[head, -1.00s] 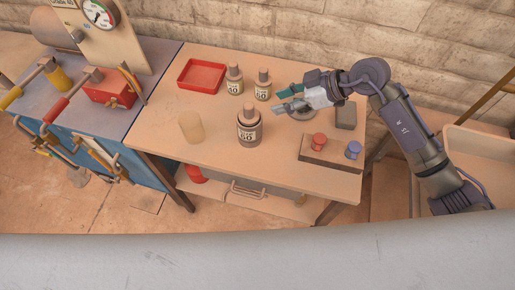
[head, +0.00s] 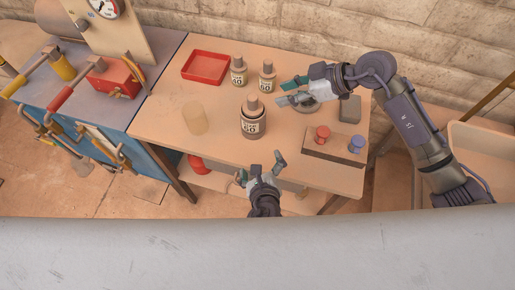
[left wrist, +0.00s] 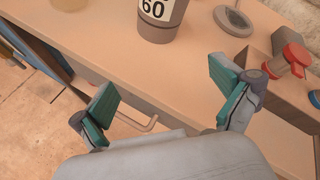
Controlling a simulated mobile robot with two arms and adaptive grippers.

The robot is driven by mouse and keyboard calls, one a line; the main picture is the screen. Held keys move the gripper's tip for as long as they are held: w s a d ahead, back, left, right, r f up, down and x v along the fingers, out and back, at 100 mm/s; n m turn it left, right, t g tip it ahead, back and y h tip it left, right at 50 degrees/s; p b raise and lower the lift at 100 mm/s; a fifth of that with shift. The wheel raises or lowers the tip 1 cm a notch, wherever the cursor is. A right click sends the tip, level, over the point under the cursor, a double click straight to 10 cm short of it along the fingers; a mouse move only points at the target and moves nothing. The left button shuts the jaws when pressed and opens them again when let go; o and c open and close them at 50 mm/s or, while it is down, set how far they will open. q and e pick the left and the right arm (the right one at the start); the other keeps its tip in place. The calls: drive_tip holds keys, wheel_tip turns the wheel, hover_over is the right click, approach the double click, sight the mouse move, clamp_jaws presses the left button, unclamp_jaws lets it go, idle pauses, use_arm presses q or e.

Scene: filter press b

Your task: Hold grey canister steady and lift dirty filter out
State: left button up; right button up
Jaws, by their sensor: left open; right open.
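The grey canister (head: 252,128), with a "60" label, stands upright near the middle of the table. A brownish capped top (head: 253,101), probably the dirty filter, sticks up from it; its lower part is hidden. My left gripper (head: 260,167) is open and empty, at the table's front edge, in front of the canister and apart from it. In the left wrist view the canister's lower part (left wrist: 160,26) shows ahead of the open fingers (left wrist: 163,78). My right gripper (head: 281,93) is open and empty, to the right of the canister's top, its fingers pointing left.
Two smaller labelled bottles (head: 239,74) (head: 267,78) stand behind the canister. A red tray (head: 205,68) is at the back left, a pale cylinder (head: 195,119) to the left. A block with red (head: 322,133) and blue (head: 356,144) knobs sits at the right. The table's front left is clear.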

sight(253, 121)
use_arm(q)
drive_tip(key=r+m, duration=0.1)
drive_tip(key=w+r+m, duration=0.1)
drive_tip(key=m, duration=0.1)
drive_tip(key=r+m+t, duration=0.1)
drive_tip(key=shift+w+a+r+m+y, duration=0.25)
drive_tip(key=shift+w+a+m+y, duration=0.05)
drive_tip(key=shift+w+m, duration=0.1)
drive_tip(key=shift+m, duration=0.5)
drive_tip(key=x, duration=0.9)
drive_tip(key=r+x, duration=0.1)
drive_tip(key=x, duration=0.4)
drive_tip(key=shift+w+a, duration=0.1)
drive_tip(key=shift+w, duration=0.1)
